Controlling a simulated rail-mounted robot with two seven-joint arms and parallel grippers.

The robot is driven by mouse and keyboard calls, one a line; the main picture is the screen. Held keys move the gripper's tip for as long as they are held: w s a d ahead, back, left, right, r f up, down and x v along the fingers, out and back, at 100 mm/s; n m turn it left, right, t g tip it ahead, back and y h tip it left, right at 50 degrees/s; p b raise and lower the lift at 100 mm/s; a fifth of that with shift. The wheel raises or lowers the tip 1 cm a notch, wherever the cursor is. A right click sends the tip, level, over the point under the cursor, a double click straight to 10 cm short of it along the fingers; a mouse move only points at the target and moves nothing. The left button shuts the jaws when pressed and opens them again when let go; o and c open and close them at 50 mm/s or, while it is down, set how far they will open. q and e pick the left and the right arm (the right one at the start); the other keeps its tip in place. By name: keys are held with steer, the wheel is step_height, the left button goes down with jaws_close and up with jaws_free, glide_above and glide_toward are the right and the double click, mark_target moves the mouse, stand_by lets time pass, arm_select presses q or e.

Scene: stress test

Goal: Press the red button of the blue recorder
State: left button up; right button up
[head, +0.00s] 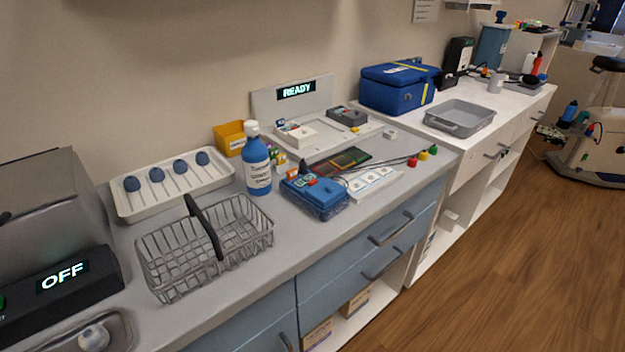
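The blue recorder (316,197) sits on the grey counter near its front edge, right of the blue bottle. Small coloured parts show on its top, among them a red-orange one (311,179) that may be the red button; it is too small to be sure. Another orange-red bit shows at its back left, next to a dark upright knob. Thin dark leads run from near the recorder to the right. Neither of my grippers is in view, and nothing touches the recorder from above.
A wire basket (205,250) with a dark handle stands left of the recorder. A READY panel (293,95) stands behind. Drawers with handles lie below the counter edge.

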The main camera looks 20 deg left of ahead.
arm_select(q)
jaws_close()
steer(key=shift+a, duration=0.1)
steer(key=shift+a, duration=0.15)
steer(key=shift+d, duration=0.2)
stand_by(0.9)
